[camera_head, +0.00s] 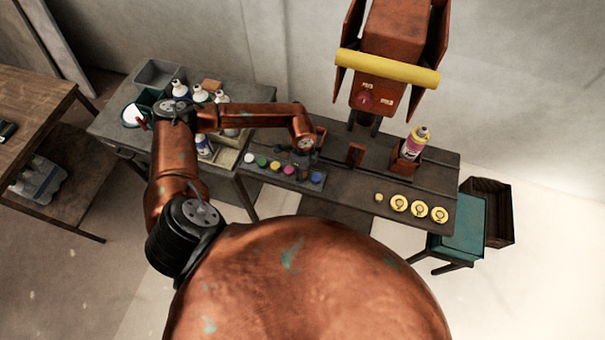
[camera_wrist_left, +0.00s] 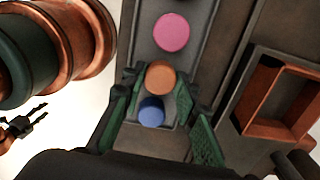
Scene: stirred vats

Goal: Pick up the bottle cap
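Several coloured caps sit in a row in a narrow grey tray (camera_wrist_left: 194,44) on the dark bench. In the wrist view they are a pink cap (camera_wrist_left: 171,32), an orange cap (camera_wrist_left: 160,77) and a blue cap (camera_wrist_left: 151,110). My left gripper (camera_wrist_left: 160,112) is open, its green fingers on either side of the tray's end with the orange and blue caps between them. Neither finger visibly grips a cap. In the head view my left gripper (camera_head: 308,163) is over the tray's right part. A small dark claw, seemingly my right gripper (camera_wrist_left: 35,114), shows with prongs apart.
A reddish open box (camera_wrist_left: 281,97) lies beside the tray. A bottle (camera_head: 416,140) stands in a holder on the right, behind yellow discs (camera_head: 419,210). A red machine with a yellow bar (camera_head: 388,68) hangs above. White bottles (camera_head: 200,94) crowd the left table.

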